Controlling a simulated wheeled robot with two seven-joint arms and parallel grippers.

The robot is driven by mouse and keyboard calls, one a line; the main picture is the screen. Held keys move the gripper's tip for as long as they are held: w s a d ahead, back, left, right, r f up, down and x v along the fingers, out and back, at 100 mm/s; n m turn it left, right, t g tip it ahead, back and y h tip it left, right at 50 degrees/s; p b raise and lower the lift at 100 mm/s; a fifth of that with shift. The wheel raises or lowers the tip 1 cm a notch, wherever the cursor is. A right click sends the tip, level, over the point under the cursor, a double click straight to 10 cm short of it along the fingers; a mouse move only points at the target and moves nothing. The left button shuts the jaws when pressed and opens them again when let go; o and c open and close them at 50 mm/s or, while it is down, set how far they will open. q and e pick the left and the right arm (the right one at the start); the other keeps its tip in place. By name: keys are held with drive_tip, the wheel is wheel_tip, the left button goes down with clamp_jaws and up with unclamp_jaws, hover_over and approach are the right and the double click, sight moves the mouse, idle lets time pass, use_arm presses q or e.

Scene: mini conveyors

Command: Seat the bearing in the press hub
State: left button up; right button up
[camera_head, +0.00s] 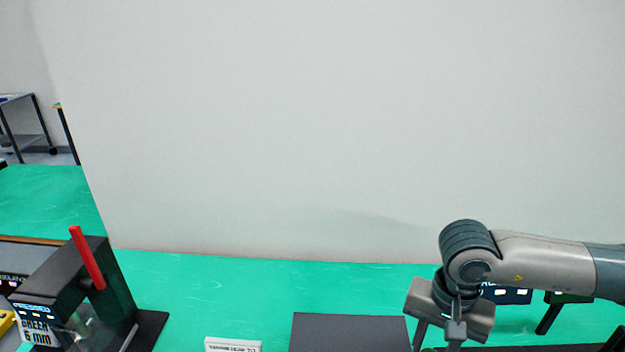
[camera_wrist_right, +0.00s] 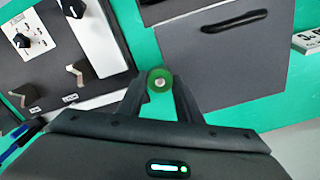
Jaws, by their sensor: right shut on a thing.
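My right gripper (camera_wrist_right: 160,82) is shut on a small round piece with a green ring and a pale metallic centre, likely the bearing (camera_wrist_right: 158,80). In the head view my right gripper (camera_head: 437,345) points down at the lower right, its tips cut off by the bottom edge. A black press-like machine (camera_head: 112,268) with a red lever (camera_head: 87,257) stands at the lower left. I cannot make out the press hub for certain in either view. My left gripper is not in view.
A small white label block (camera_head: 233,345) sits at the bottom.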

drive_tip(key=n, duration=0.6)
drive_tip(key=shift+a+r, duration=0.35)
drive_tip(key=shift+s+a, duration=0.1)
idle(0.4)
